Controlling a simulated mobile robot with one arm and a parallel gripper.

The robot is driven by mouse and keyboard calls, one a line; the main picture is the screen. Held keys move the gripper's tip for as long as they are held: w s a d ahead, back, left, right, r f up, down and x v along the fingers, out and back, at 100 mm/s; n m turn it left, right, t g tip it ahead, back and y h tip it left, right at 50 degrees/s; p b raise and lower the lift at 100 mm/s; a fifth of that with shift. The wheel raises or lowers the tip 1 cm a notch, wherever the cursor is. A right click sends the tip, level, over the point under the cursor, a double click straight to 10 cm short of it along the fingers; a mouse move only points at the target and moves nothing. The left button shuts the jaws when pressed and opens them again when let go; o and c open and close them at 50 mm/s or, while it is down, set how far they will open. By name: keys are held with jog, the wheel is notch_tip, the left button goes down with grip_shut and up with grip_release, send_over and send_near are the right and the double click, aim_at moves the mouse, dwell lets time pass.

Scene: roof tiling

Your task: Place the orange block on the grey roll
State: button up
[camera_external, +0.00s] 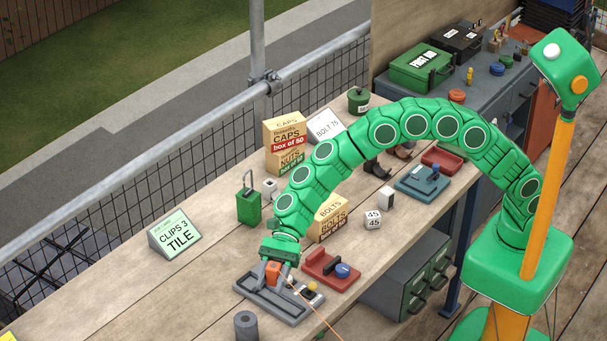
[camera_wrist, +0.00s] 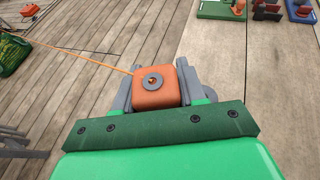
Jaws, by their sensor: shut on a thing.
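My gripper (camera_external: 274,268) is shut on the orange block (camera_external: 272,273), over a dark grey tray (camera_external: 288,312) on the bench. I cannot tell whether the block touches the tray. In the wrist view, the block (camera_wrist: 145,98) sits between the grey fingers, with a grey washer on its face and an orange cord running off to the left. The grey roll (camera_external: 246,327) stands upright at the lower edge of the external view, in front of and left of the block and apart from it. I do not make out the roll in the wrist view.
A red tray with a blue knob (camera_external: 341,271) is right of my gripper. Bare bench lies left of the roll. The orange cord (camera_external: 318,314) runs to the lower right.

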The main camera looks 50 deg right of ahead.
send_over(243, 325)
jog(key=d, duration=0.2)
jog(key=f, duration=0.5)
jog(key=shift+s+a+f, duration=0.2)
jog(key=shift+s, duration=0.15)
jog(key=shift+w+a+f, duration=0.2)
jog(key=shift+a+f, duration=0.2)
jog(key=shift+f, duration=0.2)
jog(key=shift+w+a+f, duration=0.2)
jog(key=shift+a+f, duration=0.2)
jog(key=shift+f, duration=1.5)
jog(key=shift+f, duration=0.1)
jog(key=o, duration=1.1)
jog(key=shift+c, duration=0.2)
jog(key=v, duration=1.2)
jog(key=shift+w+d, duration=0.1)
jog(key=shift+d, duration=0.05)
